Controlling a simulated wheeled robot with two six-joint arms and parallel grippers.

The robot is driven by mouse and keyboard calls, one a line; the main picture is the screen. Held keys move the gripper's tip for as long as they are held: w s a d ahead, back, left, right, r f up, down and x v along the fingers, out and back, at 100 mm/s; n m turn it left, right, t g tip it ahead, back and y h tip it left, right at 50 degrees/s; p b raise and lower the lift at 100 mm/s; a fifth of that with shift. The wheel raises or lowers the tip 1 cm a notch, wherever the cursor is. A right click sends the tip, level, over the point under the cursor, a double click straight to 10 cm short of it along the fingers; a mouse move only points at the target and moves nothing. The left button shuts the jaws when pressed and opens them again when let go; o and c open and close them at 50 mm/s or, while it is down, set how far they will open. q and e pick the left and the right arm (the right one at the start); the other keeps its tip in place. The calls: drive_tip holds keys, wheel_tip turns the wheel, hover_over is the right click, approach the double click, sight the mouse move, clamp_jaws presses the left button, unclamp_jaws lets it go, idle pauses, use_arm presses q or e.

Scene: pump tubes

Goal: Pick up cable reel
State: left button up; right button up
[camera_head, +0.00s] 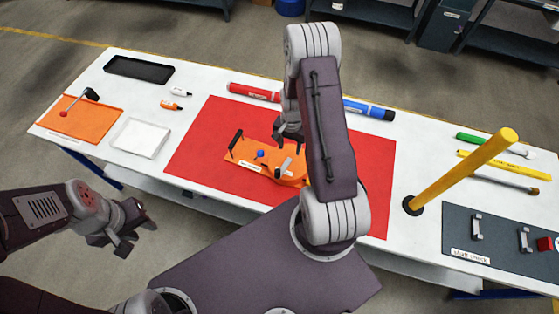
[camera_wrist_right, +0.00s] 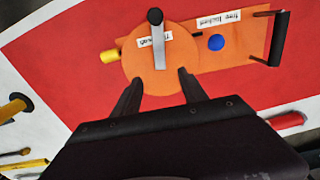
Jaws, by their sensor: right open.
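The cable reel appears to be the orange assembly (camera_head: 240,150) on the red mat, with a round disc (camera_wrist_right: 155,78) joined to a flat orange plate (camera_wrist_right: 246,54). A grey crank bar with a dark knob crosses the disc, and a blue button and a dark upright handle (camera_wrist_right: 279,38) are on the plate. My right gripper (camera_wrist_right: 160,76) is open and empty. Its fingers show apart at the disc's near edge; contact cannot be told. In the head view my right arm hides part of the assembly. My left gripper (camera_head: 124,226) hangs off the table's front left, away from it.
The red mat (camera_head: 205,135) lies mid-table. A red tube (camera_head: 253,92) and a blue tube (camera_head: 368,109) lie behind the assembly. A yellow post (camera_head: 462,170) stands to the right, near a dark grey board (camera_head: 500,256). An orange tray (camera_head: 82,125) is at the left.

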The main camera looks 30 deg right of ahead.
sight(289, 160)
drive_tip(key=shift+s+d+f, duration=0.1)
drive_tip(key=shift+d+f, duration=0.15)
drive_tip(key=shift+f, duration=0.4)
drive_tip(key=shift+s+d+f, duration=0.1)
drive_tip(key=shift+d+f, duration=0.1)
drive_tip(key=shift+f, duration=0.4)
drive_tip(key=shift+w+a+f+p, duration=0.1)
drive_tip(key=shift+f+p, duration=0.05)
drive_tip(key=shift+p, duration=0.25)
drive_tip(key=f, duration=0.1)
drive_tip(key=f+p, duration=0.1)
drive_tip(key=f, duration=0.1)
drive_tip(key=f+p, duration=0.1)
drive_tip(key=shift+w+a+f, duration=0.1)
drive_tip(key=shift+a+f, duration=0.15)
drive_tip(key=shift+a, duration=0.15)
drive_tip(key=shift+d+f, duration=0.15)
drive_tip(key=shift+f, duration=0.05)
clamp_jaws()
use_arm(q)
drive_tip(key=r, duration=0.3)
drive_tip(key=shift+s+d+r, duration=0.1)
drive_tip(key=shift+d+r, duration=0.05)
drive_tip(key=shift+d, duration=0.15)
use_arm(e)
drive_tip(key=shift+w+r, duration=0.1)
